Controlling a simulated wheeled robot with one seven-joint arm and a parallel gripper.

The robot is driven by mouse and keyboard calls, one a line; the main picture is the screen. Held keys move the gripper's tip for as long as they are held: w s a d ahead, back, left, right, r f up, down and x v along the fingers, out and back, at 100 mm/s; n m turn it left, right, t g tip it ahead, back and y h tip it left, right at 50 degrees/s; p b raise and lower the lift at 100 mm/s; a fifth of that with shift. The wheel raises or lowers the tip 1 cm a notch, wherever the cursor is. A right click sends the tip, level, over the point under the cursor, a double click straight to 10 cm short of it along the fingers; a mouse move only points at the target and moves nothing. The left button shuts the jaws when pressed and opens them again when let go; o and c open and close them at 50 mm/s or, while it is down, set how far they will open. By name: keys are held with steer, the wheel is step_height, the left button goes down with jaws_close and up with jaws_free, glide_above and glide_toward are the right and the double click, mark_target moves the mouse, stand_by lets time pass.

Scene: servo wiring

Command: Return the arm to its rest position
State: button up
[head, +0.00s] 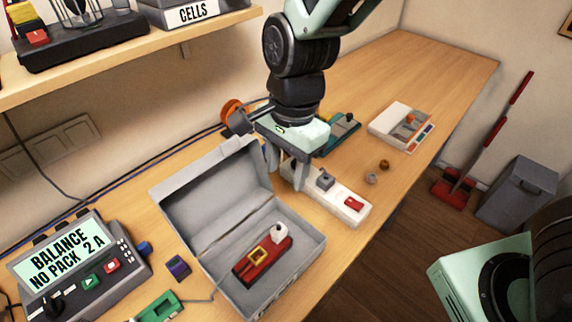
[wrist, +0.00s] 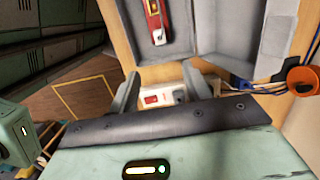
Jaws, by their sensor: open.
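My gripper (head: 287,174) is open and points down over the workbench, just right of the open grey case. In the wrist view, its two fingers (wrist: 163,92) stand apart with nothing held between them. A white block with a red switch (head: 341,203) lies on the bench below and beside the fingers. It also shows between the fingers in the wrist view (wrist: 152,99). The grey case (head: 212,202) has its lid up and holds a red pack with a yellow label (head: 262,258).
A charger with a lit screen (head: 75,262) stands at the left. An orange spool (head: 235,115) is near the wall. A shelf (head: 130,47) overhangs at upper left. The far bench is clear.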

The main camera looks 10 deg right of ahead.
stand_by(0.3)
steer(key=s+d+n+b, duration=0.5)
steer(key=s+n, duration=0.7)
steer(key=n, duration=0.6)
steer(key=shift+s+d+f+n+t+h, duration=0.15)
steer(key=shift+s+d+n+t+h, duration=0.2)
steer(key=shift+d, duration=0.3)
